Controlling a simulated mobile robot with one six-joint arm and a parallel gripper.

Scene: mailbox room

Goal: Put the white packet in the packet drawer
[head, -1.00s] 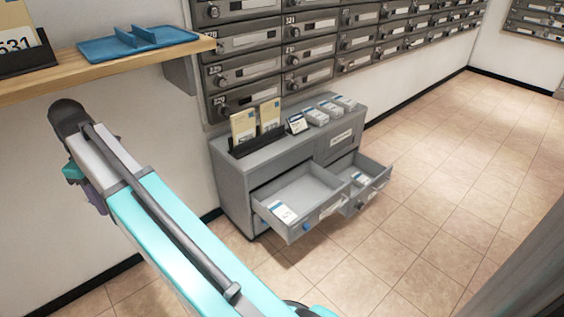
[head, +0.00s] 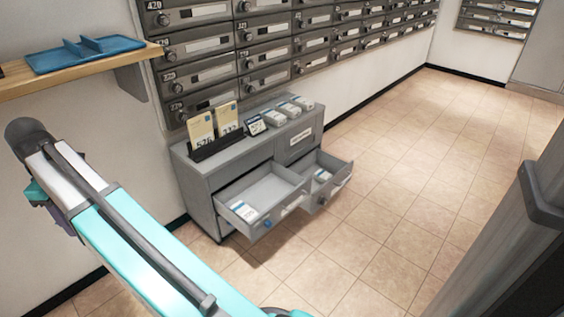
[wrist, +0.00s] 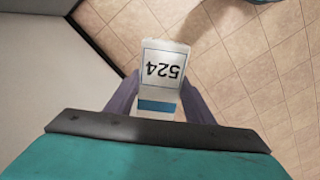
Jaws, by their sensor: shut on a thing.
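In the wrist view a white packet (wrist: 162,68) with the number 524 and a blue band is between the fingers of my gripper (wrist: 160,100), which is shut on it. Bare floor tiles show beyond it. In the head view two drawers of a grey cabinet are pulled out. The left open drawer (head: 277,188) has a white packet (head: 243,211) in its front left corner and is otherwise bare. The right open drawer (head: 337,168) also holds a white packet (head: 322,175). I cannot read the drawer labels.
On the grey cabinet (head: 200,165) stand two upright cards, a small sign and several white packets (head: 290,106). Numbered mailboxes (head: 290,45) line the wall above. A wooden shelf (head: 120,62) with a blue tray (head: 85,52) is at the upper left. The tiled floor right of the cabinet is clear.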

